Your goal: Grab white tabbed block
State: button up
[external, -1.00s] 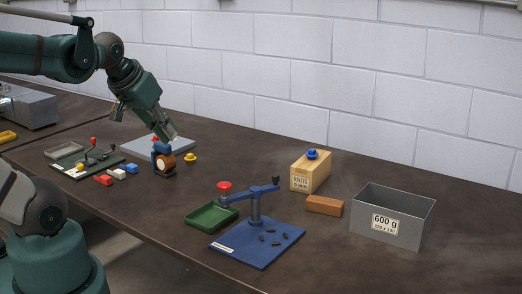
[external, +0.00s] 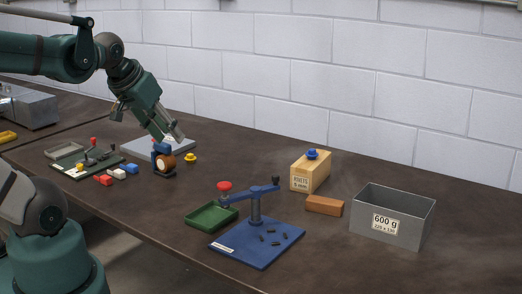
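A small white block (external: 118,174) lies on the brown table at the left, between a red block (external: 103,180) and a blue block (external: 132,168). Its tabs are too small to make out. My gripper (external: 171,138) points down over the blue device with a brown round part (external: 164,162), to the right of and above the white block. Its two fingers look spread apart with nothing seen between them. Whether the fingertips touch the device cannot be told.
A green fixture with a red knob (external: 88,162) stands left of the blocks. A grey plate (external: 185,146) and a yellow knob (external: 190,158) are near the device. A blue press (external: 256,243), green tray (external: 203,216) and grey bin (external: 392,225) stand to the right.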

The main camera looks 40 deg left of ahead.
dwell(0.4)
jog(key=w+a+f+n+g+y+p, duration=0.1)
jog(key=w+a+f+n+g, duration=0.1)
jog(key=w+a+n, duration=0.6)
jog(key=w+a+f+n+g+p, duration=0.15)
jog(key=w+a, duration=0.35)
jog(key=a, duration=0.7)
jog(key=a+f+n+g+p, duration=0.1)
jog(key=a+f+n, duration=0.1)
jog(key=a+f, duration=0.3)
jog(key=a+f+n+g, duration=0.1)
jog(key=a+f+n, duration=0.2)
jog(key=a+f, duration=0.3)
jog(key=w+a+f+n+g+h+p, duration=0.1)
jog(key=a+f+n, duration=0.2)
jog(key=a, duration=0.9)
jog(key=shift+a+f+g+p, duration=0.15)
jog(key=shift+a+f+g, duration=0.05)
jog(key=shift+f, duration=0.4)
jog(key=shift+a+f+g+p, duration=0.15)
jog(key=shift+a+f, duration=0.05)
jog(key=shift+f, duration=0.4)
jog(key=shift+a+f+n, duration=0.25)
jog(key=shift+a+f, duration=0.05)
jog(key=shift+f, duration=0.05)
